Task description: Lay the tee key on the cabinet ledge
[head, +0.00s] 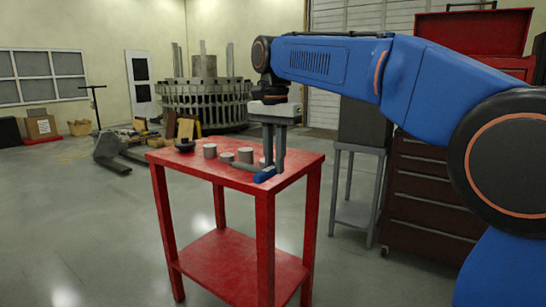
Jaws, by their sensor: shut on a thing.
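My gripper (273,166) points down over the near right corner of the red table. It is shut on a small tool with a blue part (265,175) and a grey bar reaching left, which looks like the tee key. The tool is at about tabletop height; I cannot tell whether it touches the table. A dark red drawer cabinet (428,190) stands at the right, partly hidden behind my blue arm. Which surface is the cabinet ledge is not clear.
On the red table (300,160) stand several grey cylinders (210,151) and a dark round piece (185,146). A grey stand (355,212) with a dark box (365,123) is between table and cabinet. A pallet jack (110,150) is at the back left.

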